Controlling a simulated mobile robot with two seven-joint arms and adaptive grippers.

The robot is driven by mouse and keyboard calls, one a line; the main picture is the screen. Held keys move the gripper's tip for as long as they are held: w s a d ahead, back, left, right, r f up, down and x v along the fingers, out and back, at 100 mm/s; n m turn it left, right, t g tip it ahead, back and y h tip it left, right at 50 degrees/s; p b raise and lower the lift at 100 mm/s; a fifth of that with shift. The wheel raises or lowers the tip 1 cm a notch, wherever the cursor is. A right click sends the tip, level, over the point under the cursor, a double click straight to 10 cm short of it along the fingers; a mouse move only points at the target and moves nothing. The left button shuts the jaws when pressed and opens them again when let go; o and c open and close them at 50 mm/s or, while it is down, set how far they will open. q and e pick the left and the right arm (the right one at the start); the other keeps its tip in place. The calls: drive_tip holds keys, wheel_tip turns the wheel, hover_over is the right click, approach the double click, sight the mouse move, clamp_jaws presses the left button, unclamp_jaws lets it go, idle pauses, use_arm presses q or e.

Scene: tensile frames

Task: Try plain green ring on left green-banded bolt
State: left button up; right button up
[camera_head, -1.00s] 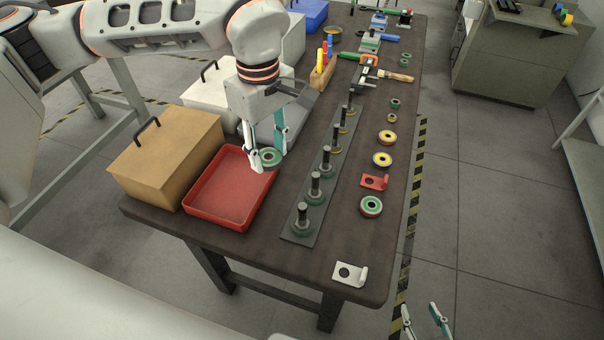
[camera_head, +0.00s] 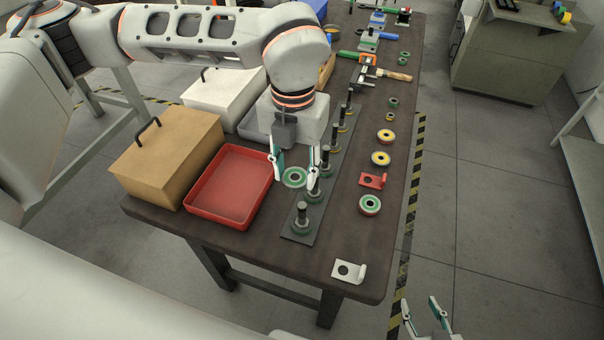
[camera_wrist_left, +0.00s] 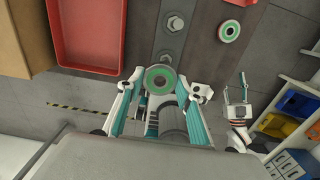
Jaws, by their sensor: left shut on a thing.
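My left gripper (camera_head: 294,180) is shut on a plain green ring (camera_head: 294,177); it also shows between the fingertips in the left wrist view (camera_wrist_left: 160,79). The ring is held above the dark bolt strip, just left of the second-nearest bolt (camera_head: 314,190), which the fingers partly cover. Bolts farther along the strip show yellow bands. I cannot tell whether the ring touches any bolt. My right gripper (camera_head: 422,306) is open and empty beyond the table's front right corner.
A red tray (camera_head: 212,212) lies left of the bolt strip (camera_head: 290,235). Loose rings, including a green one (camera_head: 370,205), a red bracket (camera_head: 373,180) and a white bracket (camera_head: 348,272) lie to the right.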

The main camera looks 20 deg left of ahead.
sight(302, 205)
use_arm(q)
drive_tip(key=n, duration=0.2)
drive_tip(key=d+n, duration=0.1)
drive_tip(key=n, duration=0.1)
drive_tip(key=s+n, duration=0.1)
drive_tip(key=n, duration=0.1)
drive_tip(key=shift+d+f, duration=0.2)
drive_tip(key=shift+d, duration=0.1)
drive_tip(key=shift+w+f+b, duration=0.1)
drive_tip(key=shift+f+b, duration=0.7)
drive_tip(key=shift+f, duration=1.65)
drive_tip(key=shift+b, duration=0.5)
drive_tip(key=shift+f+b, duration=0.45)
drive_tip(key=shift+b, duration=0.15)
idle(0.6)
